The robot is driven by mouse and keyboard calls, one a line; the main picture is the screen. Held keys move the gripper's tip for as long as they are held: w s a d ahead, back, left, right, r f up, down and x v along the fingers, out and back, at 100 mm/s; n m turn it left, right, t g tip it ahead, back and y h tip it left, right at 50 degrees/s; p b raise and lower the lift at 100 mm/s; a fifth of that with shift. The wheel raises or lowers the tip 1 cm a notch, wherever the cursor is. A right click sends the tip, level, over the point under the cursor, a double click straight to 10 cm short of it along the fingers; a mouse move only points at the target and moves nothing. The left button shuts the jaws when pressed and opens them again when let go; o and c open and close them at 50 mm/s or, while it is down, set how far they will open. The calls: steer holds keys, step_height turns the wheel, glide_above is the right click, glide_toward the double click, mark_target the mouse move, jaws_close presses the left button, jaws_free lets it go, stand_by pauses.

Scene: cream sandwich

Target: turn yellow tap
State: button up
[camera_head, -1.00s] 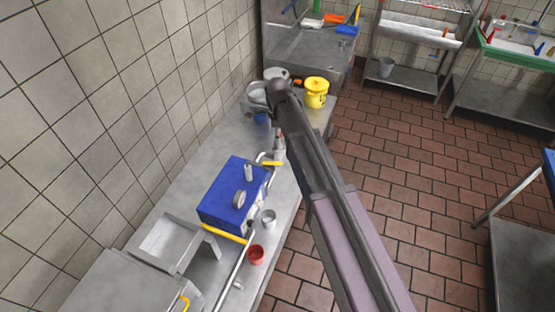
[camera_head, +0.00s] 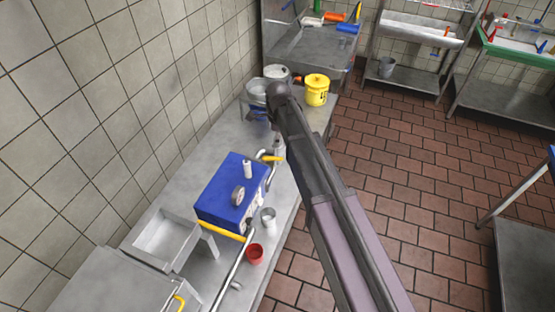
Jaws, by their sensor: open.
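A blue box-shaped machine (camera_head: 222,184) with a dial on top stands on the steel counter. A yellow tap handle (camera_head: 271,158) sits on the bent metal pipe at its far right corner. A yellow bar (camera_head: 225,234) runs along the machine's near side, and a smaller yellow handle (camera_head: 180,303) is at the bottom edge. My arm reaches in from the lower right. My gripper (camera_head: 279,154) shows small and partly hidden below the arm's far end, close beside the tap handle. It is open; I cannot tell whether it touches the handle.
A small metal cup (camera_head: 268,218) and a red cup (camera_head: 255,253) stand on the steel counter (camera_head: 175,180) near its right edge. Metal pots (camera_head: 276,73) and a yellow bucket (camera_head: 316,90) are at the far end. The tiled wall bounds the left; open floor lies right.

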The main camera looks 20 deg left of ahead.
mark_target(278, 158)
steer(key=shift+f+b, duration=4.2)
steer(key=shift+f, duration=0.3)
jaws_close()
